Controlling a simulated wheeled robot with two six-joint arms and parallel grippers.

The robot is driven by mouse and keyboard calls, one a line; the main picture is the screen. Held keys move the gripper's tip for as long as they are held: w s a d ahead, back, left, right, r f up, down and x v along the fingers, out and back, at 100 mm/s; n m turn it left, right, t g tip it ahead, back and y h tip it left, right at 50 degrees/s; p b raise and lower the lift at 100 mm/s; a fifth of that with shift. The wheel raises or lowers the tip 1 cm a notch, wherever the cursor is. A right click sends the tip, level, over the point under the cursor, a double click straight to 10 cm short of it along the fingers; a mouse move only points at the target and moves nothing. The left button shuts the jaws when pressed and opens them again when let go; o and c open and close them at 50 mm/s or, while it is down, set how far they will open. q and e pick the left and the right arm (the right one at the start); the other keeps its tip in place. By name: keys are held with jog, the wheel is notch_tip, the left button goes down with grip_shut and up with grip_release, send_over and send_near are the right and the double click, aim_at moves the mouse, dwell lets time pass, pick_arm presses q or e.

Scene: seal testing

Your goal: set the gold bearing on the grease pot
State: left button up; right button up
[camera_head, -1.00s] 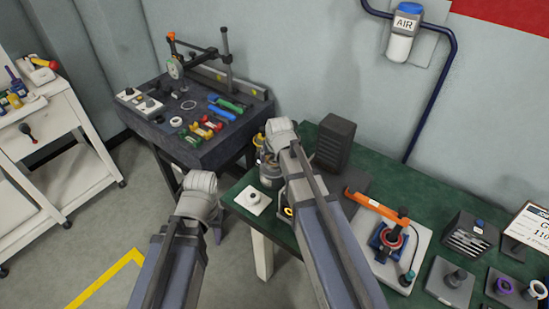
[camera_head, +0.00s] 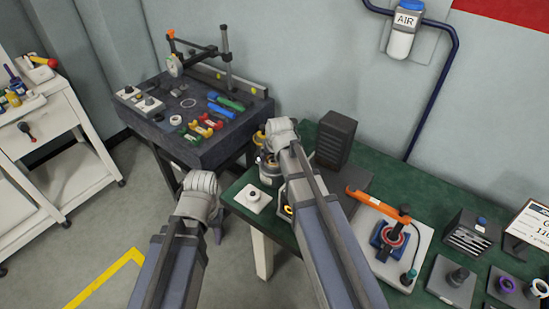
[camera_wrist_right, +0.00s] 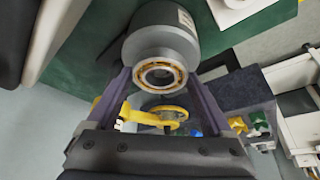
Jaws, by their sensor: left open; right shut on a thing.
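The gold bearing (camera_wrist_right: 160,75), a silver ring with a gold cage, is between the fingertips of my right gripper (camera_wrist_right: 158,72) in the right wrist view. My right gripper is shut on it. The grey grease pot (camera_wrist_right: 165,35) is directly behind the bearing, at its top end; whether they touch I cannot tell. In the head view the grease pot (camera_head: 269,172) stands upright at the bench's left end, under my right gripper (camera_head: 262,150). My left gripper (camera_head: 216,232) is open and empty, left of the bench and mostly hidden by its own wrist.
A white pad with a knob (camera_head: 253,198) lies in front of the pot. A dark box (camera_head: 336,139) stands behind my right arm. A press with an orange lever (camera_head: 377,205) is to the right. A dark tool table (camera_head: 190,150) is at the left. Floor is clear before it.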

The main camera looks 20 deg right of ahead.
jog(key=o, duration=1.5)
jog(key=shift+c, duration=0.2)
jog(key=shift+r, duration=0.1)
notch_tip(320, 180, up, 8)
jog(key=p, duration=0.8)
jog(key=s+a+n+g, duration=0.1)
jog(key=s+a, duration=0.3)
jog(key=s, duration=0.3)
jog(key=s+a+f+n+g, duration=0.1)
jog(key=s+a, duration=0.3)
jog(key=s, duration=0.4)
jog(key=s+a+f+n+g, duration=0.1)
jog(key=s+a+n+g, duration=0.2)
jog(key=s+a, duration=0.2)
jog(key=s, duration=0.3)
jog(key=shift+h, duration=0.4)
